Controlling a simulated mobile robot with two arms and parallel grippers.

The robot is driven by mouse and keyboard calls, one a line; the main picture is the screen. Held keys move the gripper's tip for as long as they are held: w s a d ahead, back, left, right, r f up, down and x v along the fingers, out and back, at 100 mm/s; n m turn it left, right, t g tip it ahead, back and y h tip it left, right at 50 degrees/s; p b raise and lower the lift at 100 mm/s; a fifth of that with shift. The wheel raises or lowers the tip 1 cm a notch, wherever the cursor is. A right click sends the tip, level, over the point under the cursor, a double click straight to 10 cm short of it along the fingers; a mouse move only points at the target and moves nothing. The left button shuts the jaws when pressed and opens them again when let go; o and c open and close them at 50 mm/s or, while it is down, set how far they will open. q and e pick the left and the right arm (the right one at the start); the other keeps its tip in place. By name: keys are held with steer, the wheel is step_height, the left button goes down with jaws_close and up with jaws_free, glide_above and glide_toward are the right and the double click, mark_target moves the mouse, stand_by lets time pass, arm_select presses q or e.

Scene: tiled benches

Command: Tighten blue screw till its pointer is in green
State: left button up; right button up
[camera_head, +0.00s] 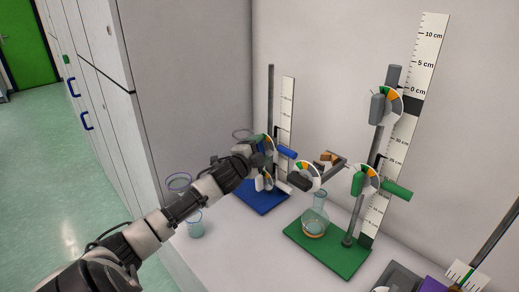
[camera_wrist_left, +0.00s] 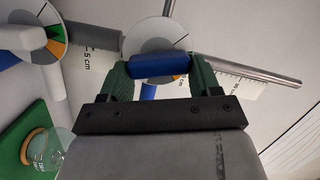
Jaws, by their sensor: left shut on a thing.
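In the left wrist view, the blue screw (camera_wrist_left: 160,66) is a short cylinder between the two green finger pads of my left gripper (camera_wrist_left: 160,72), which is shut on it. Its white round dial (camera_wrist_left: 155,32) is behind it. A thin dark line shows at the dial's upper right, and a bit of orange shows below the screw. No green shows on this dial; the screw and fingers cover part of it. In the head view my left gripper (camera_head: 256,156) is at the blue-based stand, hiding most of the grip. My right gripper is not in view.
The blue base (camera_head: 262,198) carries a pole (camera_head: 270,95) beside a ruler (camera_head: 288,105). Another blue bar (camera_head: 287,152) sticks out there. A green-based stand (camera_head: 325,252) with a flask (camera_head: 315,218) is to the right. Beakers (camera_head: 195,228) stand left, near the bench edge.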

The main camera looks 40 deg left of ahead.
arm_select(q)
steer(key=shift+f+m+b, duration=0.1)
steer(key=shift+m+b, duration=0.3)
steer(key=shift+m, duration=0.4)
steer(key=shift+m+t, duration=0.3)
steer(key=shift+b, duration=0.35)
steer(key=o, duration=1.1)
steer(key=shift+s, duration=0.1)
